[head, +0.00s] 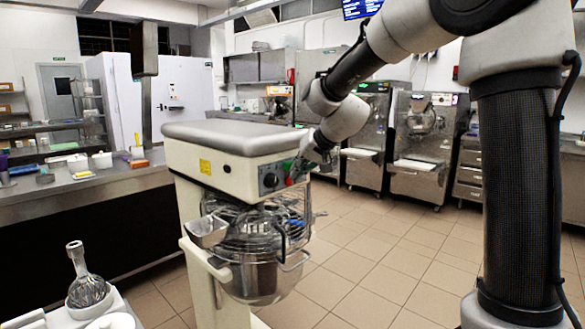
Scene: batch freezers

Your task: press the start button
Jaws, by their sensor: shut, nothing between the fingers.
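A cream planetary mixer (225,160) with a grey top stands in the middle of the head view. Its front control panel (283,168) carries a dark round knob (269,180). A small red spot (289,181) shows to the right of the knob, close to the fingertips. My gripper (298,171) is shut and empty, and it is at the right part of the panel. It hides part of the panel there.
The mixer's bowl (258,281) sits under a wire guard, with a metal chute (207,231) on its left. A steel counter (110,185) is on the left. Steel machines (420,145) line the back. Tiled floor (370,265) is clear.

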